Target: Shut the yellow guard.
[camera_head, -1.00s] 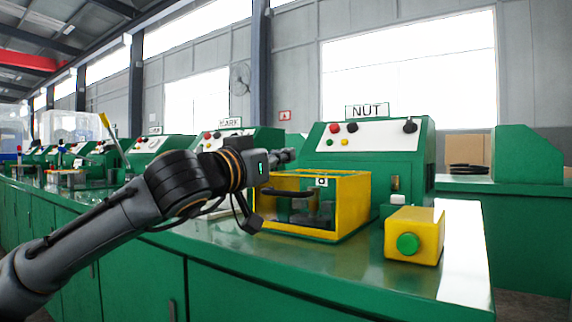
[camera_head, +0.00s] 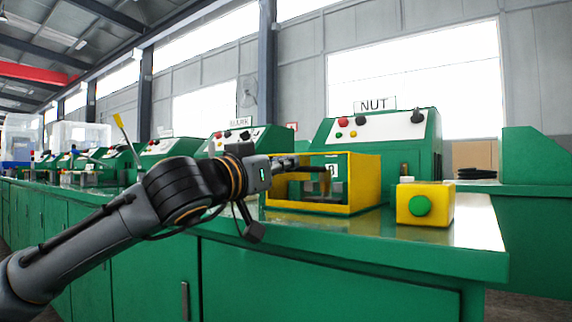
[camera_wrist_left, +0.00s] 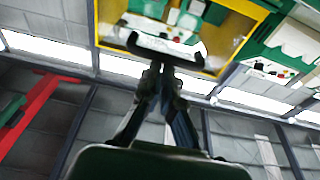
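The yellow guard (camera_head: 366,184) is a box-like frame on the green bench, in front of the machine signed NUT. Its dark handle (camera_head: 313,176) shows at the upper front; in the left wrist view the black handle (camera_wrist_left: 165,48) crosses a clear panel inside the yellow frame (camera_wrist_left: 118,65). My left gripper (camera_head: 298,161) reaches the guard's upper left from the left. In the wrist view its fingertips (camera_wrist_left: 162,68) are together at the handle's edge; whether they touch it I cannot tell. The guard's exact angle is unclear. My right gripper is not in view.
A yellow box with a green button (camera_head: 420,206) stands right of the guard, near the bench's front edge. The green NUT machine (camera_head: 385,140) stands behind. More machines line the bench (camera_head: 330,238) to the left. Bare bench top lies right of the button box.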

